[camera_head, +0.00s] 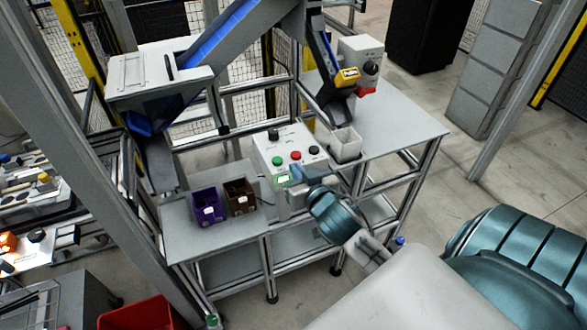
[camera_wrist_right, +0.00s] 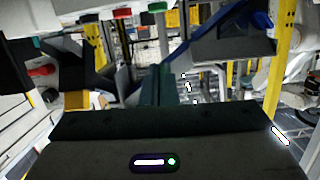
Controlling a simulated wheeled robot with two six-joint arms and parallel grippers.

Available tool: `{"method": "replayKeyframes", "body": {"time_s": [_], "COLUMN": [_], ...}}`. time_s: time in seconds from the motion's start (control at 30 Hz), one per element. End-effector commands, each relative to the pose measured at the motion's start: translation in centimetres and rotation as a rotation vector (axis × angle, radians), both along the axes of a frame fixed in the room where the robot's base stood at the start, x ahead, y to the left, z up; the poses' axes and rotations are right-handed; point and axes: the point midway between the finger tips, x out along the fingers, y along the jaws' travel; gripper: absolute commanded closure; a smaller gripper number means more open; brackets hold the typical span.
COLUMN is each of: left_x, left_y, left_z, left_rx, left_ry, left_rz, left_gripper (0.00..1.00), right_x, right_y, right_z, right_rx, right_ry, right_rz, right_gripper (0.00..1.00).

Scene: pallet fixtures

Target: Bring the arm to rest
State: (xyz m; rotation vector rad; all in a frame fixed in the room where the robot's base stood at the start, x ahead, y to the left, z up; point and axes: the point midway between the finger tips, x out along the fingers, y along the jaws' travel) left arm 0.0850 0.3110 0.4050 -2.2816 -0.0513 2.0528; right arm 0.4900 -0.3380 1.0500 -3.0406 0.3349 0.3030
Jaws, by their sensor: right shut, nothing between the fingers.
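My right arm comes in from the lower right of the head view. Its gripper (camera_head: 297,174) is in front of the white control box (camera_head: 270,150) with green, red and black buttons. The fingers are shut with nothing between them. In the right wrist view the closed fingers (camera_wrist_right: 157,85) stand upright in the middle, above the dark gripper body. I cannot tell whether the fingertips touch the box. My left gripper is not in view.
A purple bin (camera_head: 207,207) and a brown bin (camera_head: 240,197) stand on the grey table left of the control box. A white container (camera_head: 345,146) stands to its right. A red crate (camera_head: 138,314) is at the lower left.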

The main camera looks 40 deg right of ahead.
Motion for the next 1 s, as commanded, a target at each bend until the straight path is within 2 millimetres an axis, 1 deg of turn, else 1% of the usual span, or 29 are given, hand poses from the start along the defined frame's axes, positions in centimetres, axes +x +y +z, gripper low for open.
{"method": "replayKeyframes", "body": {"time_s": [0.13, 0.67, 0.77, 0.83, 0.87, 0.97, 1.0], "left_x": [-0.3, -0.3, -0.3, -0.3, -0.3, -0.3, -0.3], "left_y": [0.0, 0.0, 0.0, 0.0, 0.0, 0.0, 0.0], "left_z": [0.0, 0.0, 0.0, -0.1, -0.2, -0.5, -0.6], "left_rx": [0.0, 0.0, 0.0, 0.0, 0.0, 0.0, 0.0], "left_ry": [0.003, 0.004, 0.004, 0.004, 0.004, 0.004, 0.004], "left_rz": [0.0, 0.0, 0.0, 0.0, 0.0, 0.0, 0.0], "left_gripper": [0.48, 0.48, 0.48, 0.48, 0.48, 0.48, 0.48], "right_x": [0.0, 0.0, 0.1, 0.3, 0.5, 1.1, 1.3], "right_y": [0.0, 0.0, -0.1, -0.3, -0.4, -1.2, -1.5], "right_z": [0.0, 0.0, -0.4, -1.8, -2.9, -8.2, -11.1], "right_rx": [0.0, -0.001, -0.002, -0.006, -0.009, -0.021, -0.028], "right_ry": [0.0, 0.0, 0.007, 0.03, 0.047, 0.133, 0.177], "right_rz": [0.0, 0.0, 0.0, -0.002, -0.002, -0.002, -0.001], "right_gripper": [1.0, 1.0, 1.0, 1.0, 1.0, 1.0, 1.0]}}
